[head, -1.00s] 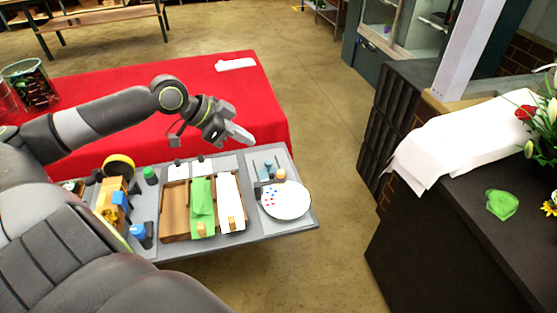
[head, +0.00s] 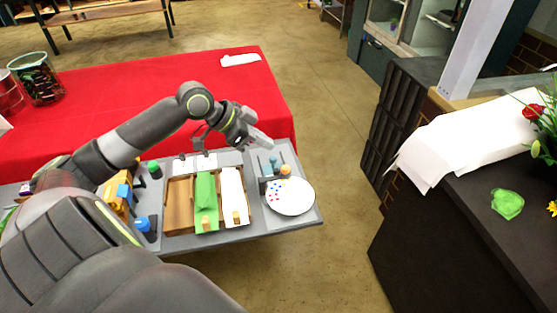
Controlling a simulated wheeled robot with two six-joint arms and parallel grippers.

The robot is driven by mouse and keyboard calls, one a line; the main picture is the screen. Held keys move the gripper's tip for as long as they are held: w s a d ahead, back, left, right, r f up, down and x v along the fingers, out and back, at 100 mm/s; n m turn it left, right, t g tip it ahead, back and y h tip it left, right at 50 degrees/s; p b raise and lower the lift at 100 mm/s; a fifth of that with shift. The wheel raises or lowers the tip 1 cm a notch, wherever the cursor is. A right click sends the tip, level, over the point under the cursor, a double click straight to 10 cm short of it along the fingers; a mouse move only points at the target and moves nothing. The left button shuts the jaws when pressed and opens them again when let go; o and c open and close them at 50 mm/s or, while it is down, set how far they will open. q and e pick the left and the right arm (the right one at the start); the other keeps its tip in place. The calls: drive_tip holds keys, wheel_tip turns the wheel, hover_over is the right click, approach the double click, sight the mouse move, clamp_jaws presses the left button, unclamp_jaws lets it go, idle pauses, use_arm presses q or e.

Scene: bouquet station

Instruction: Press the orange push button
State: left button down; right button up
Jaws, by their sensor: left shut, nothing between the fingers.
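A small orange round piece (head: 285,169) sits at the back right of the grey worktop, just behind the white plate. It is the likeliest orange push button, but it is too small to tell for sure. My left gripper (head: 268,143) reaches in from the left, shut and empty. Its fingertips point right and down, and in the picture they lie just above and left of the orange piece, apart from it. The height between them is hard to judge. My right gripper is not in view.
The grey worktop (head: 262,232) holds wooden trays with green and white cloths, a white plate (head: 292,198) with coloured dots, and a small tool holder (head: 265,167). A red-covered table (head: 70,100) stands behind. A dark counter (head: 450,240) is at the right, with open floor between.

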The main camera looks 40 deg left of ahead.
sight(289, 167)
use_arm(q)
drive_tip(key=w+f, duration=0.1)
drive_tip(key=f, duration=0.1)
drive_tip(key=w+d+f+p, duration=0.1)
drive_tip(key=f, duration=0.1)
drive_tip(key=d+f, duration=0.1)
drive_tip(key=f, duration=0.1)
drive_tip(key=shift+w+d+f, duration=0.2)
drive_tip(key=shift+w+d, duration=0.05)
drive_tip(key=shift+w, duration=0.15)
drive_tip(key=shift+f, duration=0.6)
